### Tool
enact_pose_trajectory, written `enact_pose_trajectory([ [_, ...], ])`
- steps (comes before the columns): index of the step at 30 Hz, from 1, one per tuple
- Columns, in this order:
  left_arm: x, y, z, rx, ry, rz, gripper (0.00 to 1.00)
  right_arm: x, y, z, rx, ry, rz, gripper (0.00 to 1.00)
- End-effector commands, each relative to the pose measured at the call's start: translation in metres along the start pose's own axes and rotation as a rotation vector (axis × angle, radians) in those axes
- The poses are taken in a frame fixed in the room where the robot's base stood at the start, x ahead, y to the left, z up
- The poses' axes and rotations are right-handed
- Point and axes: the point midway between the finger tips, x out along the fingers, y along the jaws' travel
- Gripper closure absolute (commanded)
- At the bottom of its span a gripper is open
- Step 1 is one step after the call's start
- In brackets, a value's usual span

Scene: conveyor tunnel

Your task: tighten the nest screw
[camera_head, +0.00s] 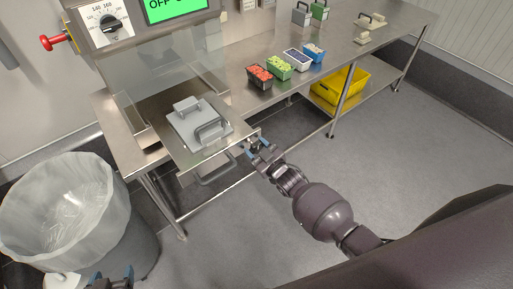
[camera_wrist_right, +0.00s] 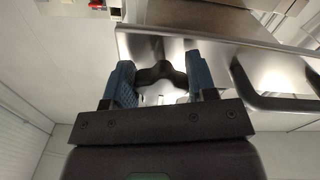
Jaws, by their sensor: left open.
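The nest screw shows as a dark lobed knob (camera_wrist_right: 161,74) below the tray's front edge in the right wrist view. My right gripper (camera_wrist_right: 160,82) has its blue fingers on either side of this knob, with the lobes filling most of the gap; I cannot tell whether they press on it. In the head view, my right gripper (camera_head: 260,151) is at the front right corner of the pulled-out metal tray (camera_head: 178,152). The knob is mostly hidden there. My left gripper (camera_head: 112,279) is open at the bottom left, only partly in view, apart from the tray.
A grey plate with handles (camera_head: 199,124) lies on the tray. A tray handle (camera_head: 216,172) hangs at the front. A lined bin (camera_head: 75,215) stands left. Food containers (camera_head: 280,67) line the steel table, with a yellow crate (camera_head: 340,88) below. The floor at right is clear.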

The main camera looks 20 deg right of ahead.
Motion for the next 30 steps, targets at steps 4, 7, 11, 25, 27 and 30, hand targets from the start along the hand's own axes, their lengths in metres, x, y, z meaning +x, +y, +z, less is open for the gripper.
enact_pose_trajectory([
  [4, 0.001, 0.0, -0.001, 0.0, 0.002, 0.0, 0.3, 0.0, 0.0, 0.0, -0.001, 0.0, 0.0, 0.3],
  [7, 0.001, 0.0, -0.002, 0.0, 0.005, 0.001, 0.3, 0.0, 0.0, 0.0, -0.001, 0.0, 0.0, 0.3],
  [11, 0.002, 0.0, -0.004, 0.001, 0.007, 0.001, 0.3, -0.001, 0.0, 0.0, -0.001, 0.0, 0.0, 0.3],
  [25, 0.002, 0.0, -0.006, 0.001, 0.009, 0.002, 0.3, -0.06, 0.0, 0.001, -0.002, -0.002, 0.0, 0.3],
  [27, 0.002, 0.0, -0.006, 0.001, 0.009, 0.001, 0.3, -0.072, 0.0, 0.001, -0.001, -0.002, 0.0, 0.3],
  [30, 0.001, 0.0, -0.005, 0.001, 0.008, 0.001, 0.3, -0.087, 0.0, 0.001, -0.002, -0.002, 0.0, 0.3],
])
